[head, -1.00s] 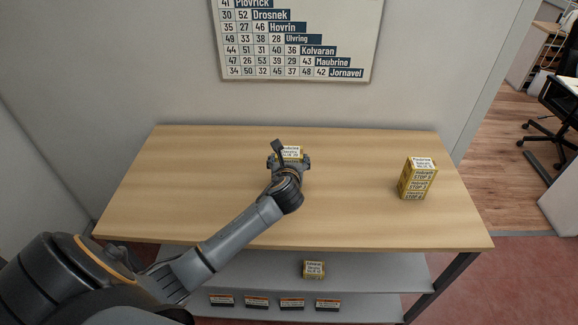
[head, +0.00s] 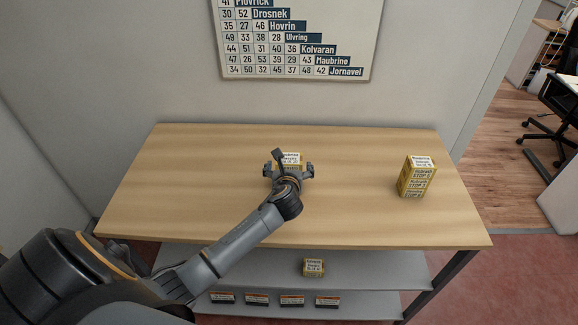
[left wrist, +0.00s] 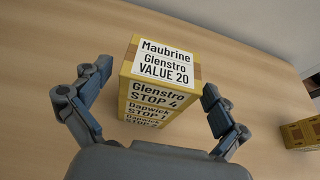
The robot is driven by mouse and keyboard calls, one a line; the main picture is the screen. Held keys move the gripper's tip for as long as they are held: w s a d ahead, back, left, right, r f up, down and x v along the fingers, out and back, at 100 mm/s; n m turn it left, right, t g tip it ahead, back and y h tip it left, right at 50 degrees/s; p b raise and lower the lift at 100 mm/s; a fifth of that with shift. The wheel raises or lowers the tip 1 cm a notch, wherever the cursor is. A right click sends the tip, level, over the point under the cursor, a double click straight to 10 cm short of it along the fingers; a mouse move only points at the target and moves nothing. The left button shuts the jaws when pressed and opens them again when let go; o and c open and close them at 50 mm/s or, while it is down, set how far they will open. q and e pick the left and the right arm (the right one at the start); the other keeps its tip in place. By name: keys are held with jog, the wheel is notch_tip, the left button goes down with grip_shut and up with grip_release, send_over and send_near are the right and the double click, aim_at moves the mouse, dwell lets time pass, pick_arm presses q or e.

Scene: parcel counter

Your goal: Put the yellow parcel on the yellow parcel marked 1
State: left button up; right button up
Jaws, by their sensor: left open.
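A stack of yellow parcels (head: 290,158) stands on the counter, mostly hidden by my left gripper in the head view. In the left wrist view, the top yellow parcel (left wrist: 163,92) reads "Maubrine Glenstro VALUE 20" on top and "Glenstro STOP 4" on its side. Directly under it is a yellow parcel marked "Dapwick STOP 1" (left wrist: 149,109), with another Dapwick label below, its number unclear. My left gripper (head: 289,169) is open, with its fingers apart on either side of the stack (left wrist: 152,110). My right gripper is not in view.
Another yellow parcel stack (head: 417,180) stands at the counter's right, its edge also in the left wrist view (left wrist: 303,133). A yellow parcel (head: 313,267) and several dark labelled items sit on shelves below. The wooden counter (head: 190,180) is clear at left. A sign hangs behind.

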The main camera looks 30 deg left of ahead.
pick_arm(q)
jog(key=shift+r, duration=0.15)
jog(key=b+v, duration=0.1)
jog(key=v, duration=1.1)
